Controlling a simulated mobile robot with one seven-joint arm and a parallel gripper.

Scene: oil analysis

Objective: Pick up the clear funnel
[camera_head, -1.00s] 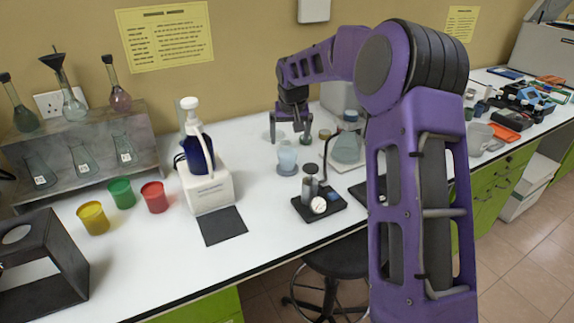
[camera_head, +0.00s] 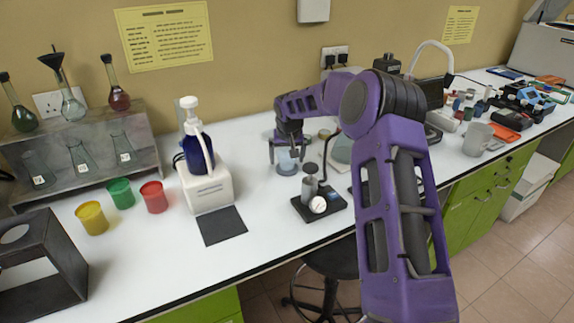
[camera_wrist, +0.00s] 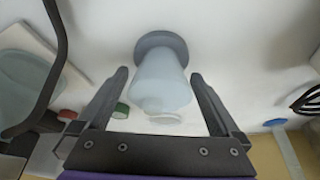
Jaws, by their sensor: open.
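A pale, translucent, bluish vessel on a grey round base stands on the white bench in the middle of the head view; I take it for the clear funnel (camera_head: 286,166). In the wrist view the clear funnel (camera_wrist: 160,82) appears between the two fingers, with its grey base (camera_wrist: 161,42) beyond it. My gripper (camera_head: 286,150) is open and its fingers are on either side of the funnel, apart from it in the wrist view (camera_wrist: 160,78). The arm and fingers partly hide the funnel in the head view.
A white bottle stand (camera_head: 208,188) is to the left. Bare bench lies between the stand and the funnel.

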